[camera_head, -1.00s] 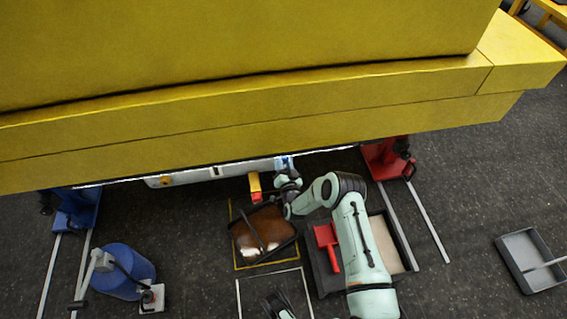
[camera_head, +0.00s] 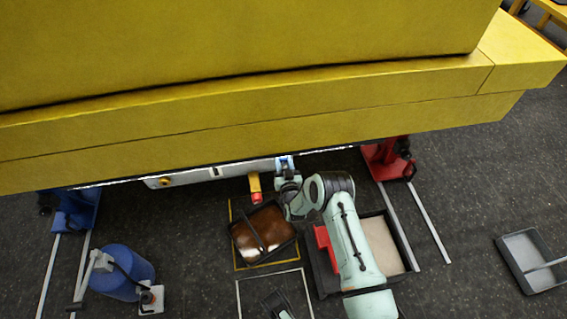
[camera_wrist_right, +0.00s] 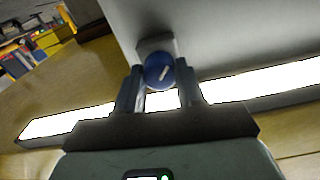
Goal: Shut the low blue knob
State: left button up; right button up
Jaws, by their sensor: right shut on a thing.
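The blue knob (camera_wrist_right: 158,70) is round with a slanted white mark and sits on a grey bracket under the pale boom. In the wrist view it lies between the two fingers of my right gripper (camera_wrist_right: 160,84), which is shut on it. In the head view my right gripper (camera_head: 284,165) is at the underside edge of the boom, and the knob is too small there to make out clearly. A dark part at the bottom edge seems to be my left gripper (camera_head: 277,303); its jaws cannot be read.
A yellow valve body with a red end (camera_head: 256,190) hangs left of my right gripper. Below are a tray of brown liquid (camera_head: 291,231) and a larger tray (camera_head: 408,245) with a red scoop (camera_head: 325,240). A blue drum (camera_head: 118,275) stands left; red (camera_head: 384,165) and blue (camera_head: 75,212) stands flank the boom.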

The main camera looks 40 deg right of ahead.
jog(key=shift+s+d, duration=0.1)
jog(key=o, duration=1)
jog(key=shift+o, duration=0.2)
pick_arm(q)
jog(key=s+d+r+g+p, duration=0.1)
jog(key=s+d+r+p, duration=0.1)
jog(key=s+r+p, duration=0.1)
jog(key=shift+s+d+r+g+h, duration=0.15)
jog(key=shift+s+r+g+h, duration=0.2)
jog(key=shift+s, duration=0.55)
pick_arm(e)
jog(key=v, duration=1.3)
jog(key=shift+s, duration=0.15)
